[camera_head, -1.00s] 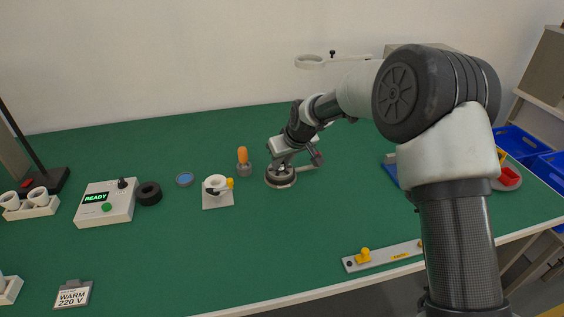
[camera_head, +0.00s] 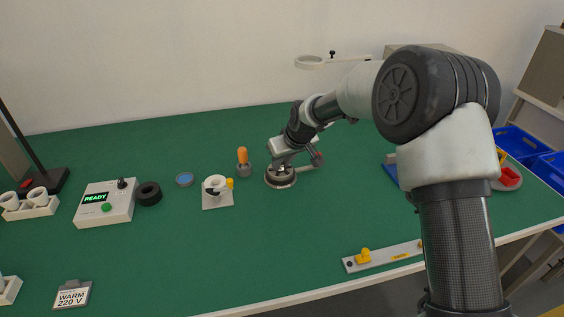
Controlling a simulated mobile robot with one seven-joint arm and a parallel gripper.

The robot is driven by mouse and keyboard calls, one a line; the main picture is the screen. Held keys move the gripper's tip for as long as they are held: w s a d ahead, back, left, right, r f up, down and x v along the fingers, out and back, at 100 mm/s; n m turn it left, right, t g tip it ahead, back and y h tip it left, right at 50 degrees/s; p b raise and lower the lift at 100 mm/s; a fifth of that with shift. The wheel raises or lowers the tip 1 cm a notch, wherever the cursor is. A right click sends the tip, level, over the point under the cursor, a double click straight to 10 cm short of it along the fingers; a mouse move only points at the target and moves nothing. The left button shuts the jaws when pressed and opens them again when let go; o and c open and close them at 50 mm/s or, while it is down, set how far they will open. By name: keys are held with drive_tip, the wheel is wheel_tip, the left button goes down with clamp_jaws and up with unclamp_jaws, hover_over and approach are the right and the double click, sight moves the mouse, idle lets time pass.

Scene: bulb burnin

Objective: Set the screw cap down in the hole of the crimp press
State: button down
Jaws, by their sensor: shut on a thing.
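The crimp press (camera_head: 281,183) is a round grey metal base on the green table, with a short lever (camera_head: 304,169) sticking out to the right. My gripper (camera_head: 281,167) points down right over the middle of the press. It is shut on the screw cap, which is too small and too covered by the fingers to make out. The hole of the press is hidden behind the gripper, so I cannot tell whether the cap is in it or above it.
An orange-handled tool (camera_head: 243,160) stands close left of the press. Further left are a white holder with a ring (camera_head: 216,187), a blue disc (camera_head: 185,180), black tape (camera_head: 149,194) and a READY box (camera_head: 104,205).

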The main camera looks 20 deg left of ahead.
drive_tip(key=shift+r, duration=0.1)
idle(0.7)
drive_tip(key=c, duration=1.5)
unclamp_jaws()
drive_tip(key=shift+c, duration=0.2)
drive_tip(key=shift+r, duration=0.1)
drive_tip(key=p+v, duration=0.2)
drive_tip(key=v, duration=1.5)
drive_tip(key=shift+r, duration=0.1)
drive_tip(key=s+d+r+m+h, duration=0.1)
drive_tip(key=s+d+r+m, duration=0.2)
drive_tip(key=d, duration=0.4)
drive_tip(key=s+d+r+t+h, duration=0.1)
drive_tip(key=s+d+r, duration=0.2)
drive_tip(key=s+d, duration=0.25)
drive_tip(key=s+d+r+m+h, duration=0.1)
drive_tip(key=s+d+r+m, duration=0.2)
drive_tip(key=d, duration=0.4)
drive_tip(key=s+d+f+m+h, duration=0.1)
drive_tip(key=s+d+m, duration=0.1)
drive_tip(key=s+d, duration=0.45)
drive_tip(key=s+d+m, duration=0.1)
drive_tip(key=s+d, duration=0.3)
drive_tip(key=s, duration=0.5)
wheel_tip(320, 180, up, 15)
drive_tip(key=p, duration=1.5)
drive_tip(key=shift+s+d+p, duration=0.3)
drive_tip(key=shift+s+d, duration=0.05)
